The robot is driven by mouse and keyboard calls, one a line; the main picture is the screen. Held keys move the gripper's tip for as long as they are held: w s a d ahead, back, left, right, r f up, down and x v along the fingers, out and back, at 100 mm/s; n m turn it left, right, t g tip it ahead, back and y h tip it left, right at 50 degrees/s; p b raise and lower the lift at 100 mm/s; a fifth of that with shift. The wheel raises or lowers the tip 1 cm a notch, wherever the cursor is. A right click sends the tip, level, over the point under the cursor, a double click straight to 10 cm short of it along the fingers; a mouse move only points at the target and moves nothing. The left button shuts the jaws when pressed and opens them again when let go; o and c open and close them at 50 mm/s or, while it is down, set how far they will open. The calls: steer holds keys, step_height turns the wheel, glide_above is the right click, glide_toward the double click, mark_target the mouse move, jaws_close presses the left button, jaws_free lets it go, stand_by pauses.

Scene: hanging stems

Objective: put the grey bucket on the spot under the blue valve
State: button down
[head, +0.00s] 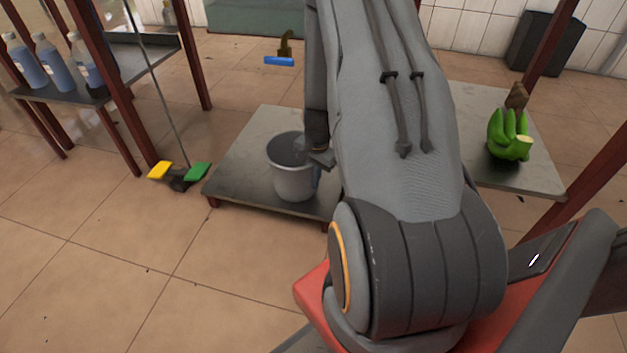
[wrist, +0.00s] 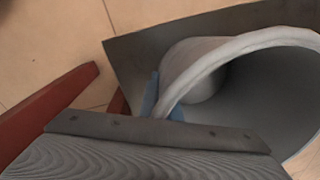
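The grey bucket (head: 291,183) stands upright on a low grey platform (head: 245,165) in the head view. My gripper (head: 320,156) is at the bucket's right rim, partly hidden by my arm. In the wrist view the bucket's rim (wrist: 245,42) is close, and the blue finger pads (wrist: 163,103) lie on both sides of its wall, with the rim filling the gap. The blue valve (head: 279,61) is beyond the bucket, higher in the head view. No marked spot under it can be made out.
A yellow handle (head: 160,170) and a green handle (head: 197,171) are left of the platform. A shelf with bottles (head: 50,62) stands at left. Green bananas (head: 508,138) lie on a grey surface at right. Red-brown posts (head: 112,85) stand around; open floor lies at front left.

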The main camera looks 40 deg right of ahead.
steer(key=c, duration=2)
jaws_free()
steer(key=shift+r, duration=0.1)
steer(key=r+p, duration=0.1)
steer(key=r, duration=0.1)
steer(key=r+p, duration=0.1)
steer(key=r, duration=0.2)
steer(key=r+p, duration=0.2)
steer(key=shift+s+r, duration=0.3)
steer(key=s+a+r+b, duration=0.1)
steer(key=s+a+r, duration=0.1)
steer(key=s+a, duration=0.5)
steer(key=shift+s+a+b, duration=0.2)
steer(key=shift+a+b, duration=0.1)
steer(key=shift+a, duration=0.9)
